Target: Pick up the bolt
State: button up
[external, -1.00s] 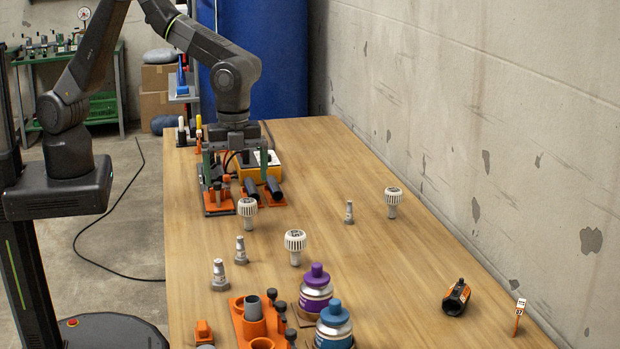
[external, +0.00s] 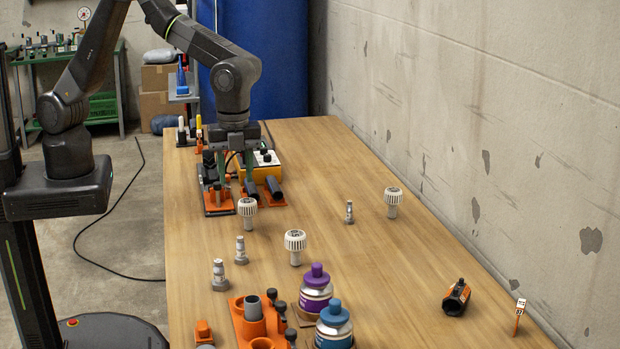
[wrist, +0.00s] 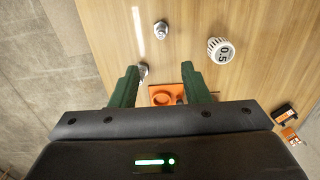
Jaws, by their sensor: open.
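My gripper (external: 237,183) points down over the far left of the table, its two green fingers apart with nothing visibly held. It hangs by an orange stand (external: 218,211) with upright dark and grey pegs, partly hidden by the fingers. In the wrist view, my gripper (wrist: 160,84) frames an orange holder with a ring (wrist: 162,97) and a small dark part beside it. I cannot tell for sure which piece is the bolt. Small grey stepped pieces stand upright on the table, one at the near left (external: 219,276), one behind it (external: 240,250), one farther right (external: 349,212).
White-capped pieces stand in the middle (external: 295,247) and right (external: 393,202). Purple-capped (external: 316,290) and blue-capped (external: 334,325) canisters stand near an orange block (external: 251,329). A black-orange cylinder (external: 456,298) lies at the right. A yellow box (external: 262,171) is behind the gripper.

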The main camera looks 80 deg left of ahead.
jog(key=n+t+h+b, duration=0.1)
jog(key=n+t+b, duration=0.3)
jog(key=n+b, duration=0.95)
send_over(243, 257)
jog(key=s+a, duration=0.1)
jog(key=a, duration=0.1)
jog(key=shift+n, duration=0.35)
jog(key=f, duration=1.3)
jog(key=shift+s+d+f+p, duration=0.15)
jog(key=shift+s+d+p, duration=0.1)
jog(key=shift+p, duration=0.15)
jog(key=shift+p+x, duration=0.4)
jog(key=shift+x, duration=2.4)
jog(key=shift+d, duration=0.15)
jog(key=shift+s, duration=0.1)
grip_shut()
